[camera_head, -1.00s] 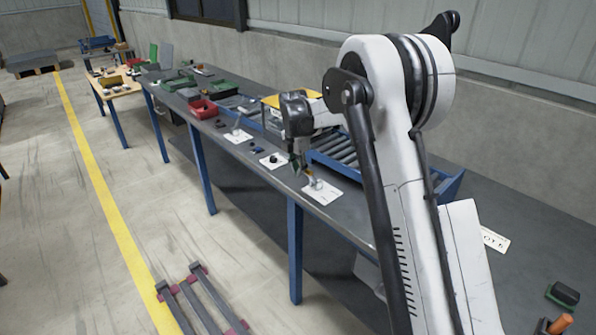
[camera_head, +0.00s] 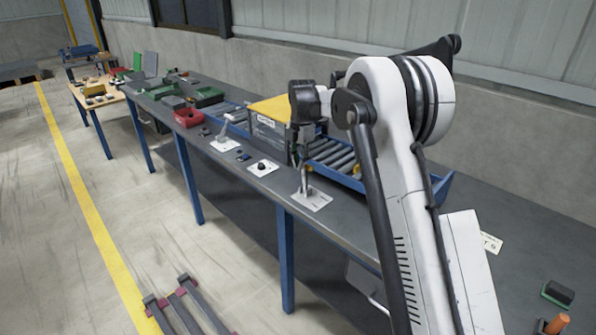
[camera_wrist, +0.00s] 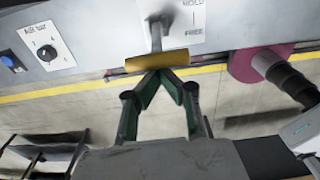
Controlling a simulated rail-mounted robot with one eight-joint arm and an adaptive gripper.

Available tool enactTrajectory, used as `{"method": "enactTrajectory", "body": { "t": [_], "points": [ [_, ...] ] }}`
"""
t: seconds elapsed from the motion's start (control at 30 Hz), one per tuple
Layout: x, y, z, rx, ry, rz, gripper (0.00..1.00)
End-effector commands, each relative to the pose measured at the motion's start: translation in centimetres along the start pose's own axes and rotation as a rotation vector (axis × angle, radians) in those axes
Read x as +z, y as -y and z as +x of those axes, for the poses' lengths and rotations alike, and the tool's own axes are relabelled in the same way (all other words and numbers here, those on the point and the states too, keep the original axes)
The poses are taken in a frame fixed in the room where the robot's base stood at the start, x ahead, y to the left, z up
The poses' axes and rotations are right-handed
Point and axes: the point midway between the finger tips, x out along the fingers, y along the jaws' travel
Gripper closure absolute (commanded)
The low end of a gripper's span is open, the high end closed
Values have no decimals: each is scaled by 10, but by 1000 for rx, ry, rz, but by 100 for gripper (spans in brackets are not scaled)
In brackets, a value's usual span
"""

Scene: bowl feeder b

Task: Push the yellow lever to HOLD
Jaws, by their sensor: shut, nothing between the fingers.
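The yellow lever's cylindrical grip (camera_wrist: 158,61) lies crosswise in the wrist view, at the end of a grey shaft (camera_wrist: 155,36). The shaft rises from a white plate (camera_wrist: 181,18) marked HOLD and FREE; the grip is on the FREE side. My gripper (camera_wrist: 160,73) is shut and empty, its fingertips right at the grip's lower edge; whether they touch it I cannot tell. In the head view my gripper (camera_head: 304,160) is just above the lever's plate (camera_head: 316,203), and the grip is hidden or too small to make out.
A rotary knob (camera_wrist: 46,53) on a white plate and a blue button (camera_wrist: 11,61) are to the left in the wrist view. A roller conveyor (camera_head: 335,158) and a yellow-topped box (camera_head: 268,115) stand behind the lever. A dark pipe-like part with a magenta disc (camera_wrist: 252,66) is to the right.

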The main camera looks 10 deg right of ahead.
Motion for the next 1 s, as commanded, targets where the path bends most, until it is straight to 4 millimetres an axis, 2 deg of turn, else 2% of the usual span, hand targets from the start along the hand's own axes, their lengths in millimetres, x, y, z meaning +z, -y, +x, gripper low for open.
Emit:
{"method": "enactTrajectory", "body": {
  "t": [0.3, 0.6, 1.0],
  "points": [
    [41, 0, -5, 0, 0, 2, 100],
    [74, 0, -1, 0, 0, 1, 100],
    [100, 0, 9, 1, 3, 2, 100]
  ]
}}
